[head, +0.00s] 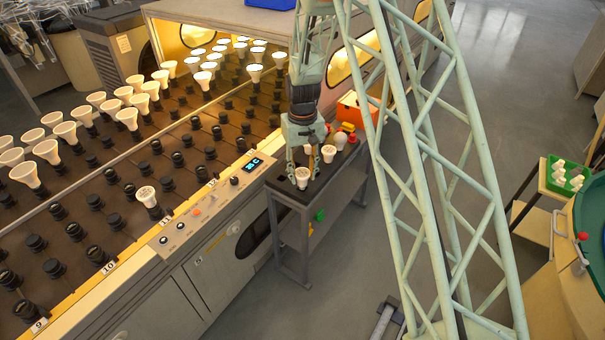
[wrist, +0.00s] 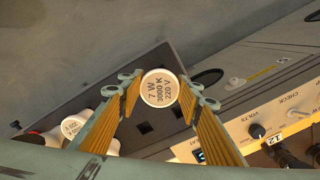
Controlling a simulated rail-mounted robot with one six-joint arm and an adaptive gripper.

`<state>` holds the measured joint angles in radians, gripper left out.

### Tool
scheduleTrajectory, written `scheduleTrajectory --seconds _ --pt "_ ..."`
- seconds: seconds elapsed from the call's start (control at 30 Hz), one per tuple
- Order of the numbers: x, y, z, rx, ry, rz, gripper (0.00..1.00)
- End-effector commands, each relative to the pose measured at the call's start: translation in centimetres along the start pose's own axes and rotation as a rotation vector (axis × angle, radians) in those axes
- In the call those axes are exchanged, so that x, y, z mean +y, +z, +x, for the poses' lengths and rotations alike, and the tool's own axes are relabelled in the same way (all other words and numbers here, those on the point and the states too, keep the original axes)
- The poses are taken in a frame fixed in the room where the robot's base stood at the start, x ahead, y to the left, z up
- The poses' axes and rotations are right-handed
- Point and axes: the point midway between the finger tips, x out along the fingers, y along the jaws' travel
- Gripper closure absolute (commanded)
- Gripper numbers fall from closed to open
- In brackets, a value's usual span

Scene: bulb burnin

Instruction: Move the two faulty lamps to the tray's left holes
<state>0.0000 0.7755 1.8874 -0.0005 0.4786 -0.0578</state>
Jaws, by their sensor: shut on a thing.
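My gripper (head: 301,166) points down over the dark-topped stand (head: 283,183) beside the machine and is shut on a white lamp (head: 302,178). In the wrist view the held lamp (wrist: 160,92) sits between the two fingers, its round face reading 7 W, 3000 K, 220 V. I cannot tell whether its base touches the stand or sits in a hole. Another white lamp (head: 328,153) stands just behind and right of it, and a third (head: 340,140) is farther back. Which lamps are faulty does not show.
The machine's socket board (head: 190,150) holds many lamps towards the back and left; one lamp (head: 147,195) stands alone near its control panel (head: 207,205). A green crate (head: 566,176) is far right.

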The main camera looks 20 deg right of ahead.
Motion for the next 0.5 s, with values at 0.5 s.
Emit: scheduleTrajectory --seconds 0.5 --pt "0.00 -0.01 0.99 0.000 0.000 0.000 0.78"
